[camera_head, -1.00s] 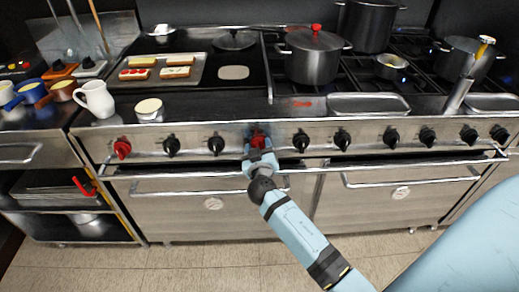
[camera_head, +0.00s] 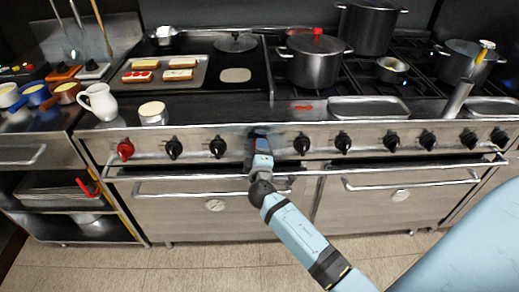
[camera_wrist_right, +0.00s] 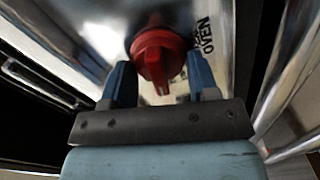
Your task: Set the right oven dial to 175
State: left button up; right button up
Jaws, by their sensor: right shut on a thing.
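The right oven dial (camera_wrist_right: 160,50) is a red knob on the steel range front, with a raised grip bar. In the wrist view my right gripper (camera_wrist_right: 161,82) has one blue-grey finger on each side of it, shut on it. In the head view my right gripper (camera_head: 259,142) reaches up to the panel and hides most of this dial. The printed word "OVEN" shows beside the dial, but I cannot read any number or setting. Another red dial (camera_head: 125,150) is at the far left of the panel. My left gripper is not in view.
Black knobs (camera_head: 217,146) flank the held dial along the panel. Oven door handles (camera_head: 410,182) stick out just below. The floor in front is clear.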

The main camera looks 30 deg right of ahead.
jog(key=n+p, duration=0.1)
jog(key=n, duration=0.1)
jog(key=shift+d+r+n, duration=0.1)
jog(key=shift+r+n, duration=0.05)
jog(key=shift+n, duration=0.25)
jog(key=n+p, duration=0.1)
jog(key=n, duration=0.1)
jog(key=shift+n, duration=0.4)
jog(key=shift+w+n+p, duration=0.1)
jog(key=shift+n+p, duration=0.3)
jog(key=shift+n, duration=0.2)
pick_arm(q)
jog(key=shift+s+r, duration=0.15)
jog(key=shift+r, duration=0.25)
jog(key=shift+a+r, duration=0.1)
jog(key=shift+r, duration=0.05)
pick_arm(e)
jog(key=o, duration=0.9)
jog(key=shift+f, duration=0.2)
